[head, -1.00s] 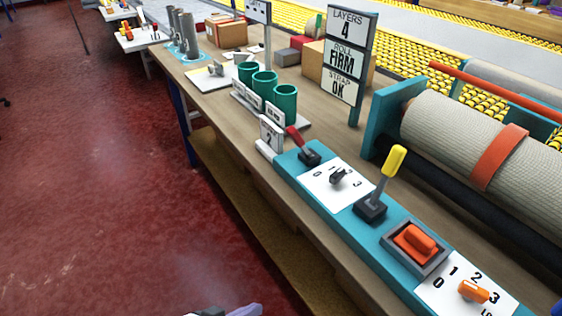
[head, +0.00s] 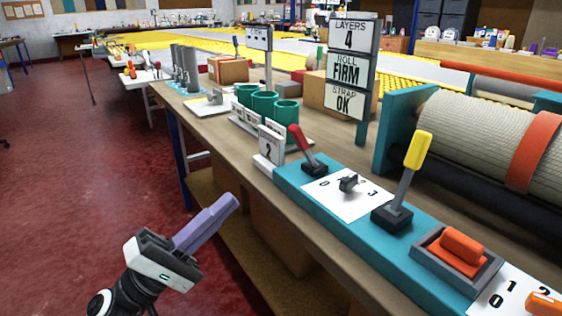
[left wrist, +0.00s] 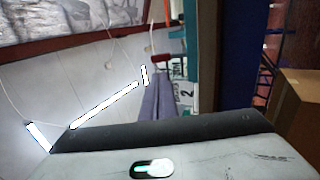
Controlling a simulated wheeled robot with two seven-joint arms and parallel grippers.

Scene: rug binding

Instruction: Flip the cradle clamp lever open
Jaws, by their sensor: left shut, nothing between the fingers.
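Two levers stand on the teal control panel (head: 287,181): a red-handled lever (head: 302,143) at the far end, leaning up-left, and a yellow-handled lever (head: 413,160) nearer, standing almost upright. I cannot tell from labels which is the cradle clamp lever. A cream roll (head: 470,130) with an orange strap (head: 533,152) lies behind the panel by a teal end plate (head: 405,128). My left gripper (head: 230,203) is shut and empty, over the floor left of the bench edge, apart from both levers. Its purple fingers (left wrist: 158,100) show together in the left wrist view. My right gripper is out of view.
A dark knob (head: 348,183) on a white dial plate and an orange rocker switch (head: 462,248) share the panel. A small sign stand (head: 270,150), green cups (head: 286,115) and a tall sign reading LAYERS 4, ROLL FIRM, STRAP OK (head: 347,70) stand nearby.

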